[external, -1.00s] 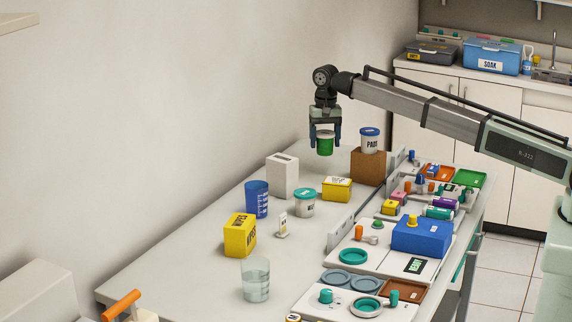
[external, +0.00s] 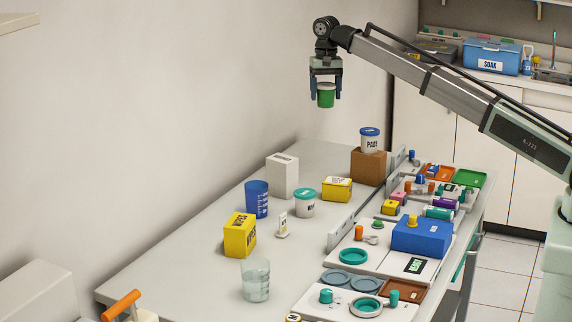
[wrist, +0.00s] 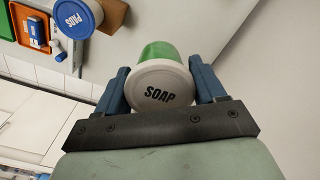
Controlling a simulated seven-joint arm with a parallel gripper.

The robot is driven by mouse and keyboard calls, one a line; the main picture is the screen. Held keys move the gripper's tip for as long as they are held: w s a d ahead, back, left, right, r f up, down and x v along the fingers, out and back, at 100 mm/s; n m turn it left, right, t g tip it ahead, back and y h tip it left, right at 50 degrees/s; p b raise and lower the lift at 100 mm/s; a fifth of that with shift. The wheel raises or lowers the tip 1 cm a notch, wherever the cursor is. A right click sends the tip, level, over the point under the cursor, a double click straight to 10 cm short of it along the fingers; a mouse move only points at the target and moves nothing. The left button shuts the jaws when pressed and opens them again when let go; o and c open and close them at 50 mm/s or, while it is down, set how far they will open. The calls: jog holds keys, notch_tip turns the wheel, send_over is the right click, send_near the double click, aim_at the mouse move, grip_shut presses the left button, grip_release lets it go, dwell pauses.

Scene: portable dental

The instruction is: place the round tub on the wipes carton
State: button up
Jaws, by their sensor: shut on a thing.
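My gripper (external: 325,96) is shut on a round green tub (external: 326,99) with a pale lid, high above the back of the table. In the wrist view, the tub (wrist: 159,84) sits between both blue fingers, its lid reading SOAP. Another round tub, white with a teal lid (external: 305,204), stands on the table. A yellow carton (external: 239,236) with dark lettering stands at the front left, and a lower yellow box (external: 337,190) lies farther back.
A tub marked PADS (external: 370,142) stands on a brown block (external: 368,168) at the back. A white box (external: 282,176), blue cup (external: 257,199), clear cup (external: 255,281) and small bottle (external: 282,226) stand around. Loaded trays line the right side behind a low grey divider (external: 341,233).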

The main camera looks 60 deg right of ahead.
jog(key=w+a, duration=0.2)
jog(key=a, duration=0.6)
jog(key=w+a, duration=0.2)
jog(key=a, duration=0.6)
send_over(240, 221)
notch_tip(240, 221, down, 3)
jog(key=shift+w+d+f, duration=0.1)
jog(key=shift+f, duration=5.6)
jog(key=shift+f, duration=0.15)
jog(key=o, duration=1.1)
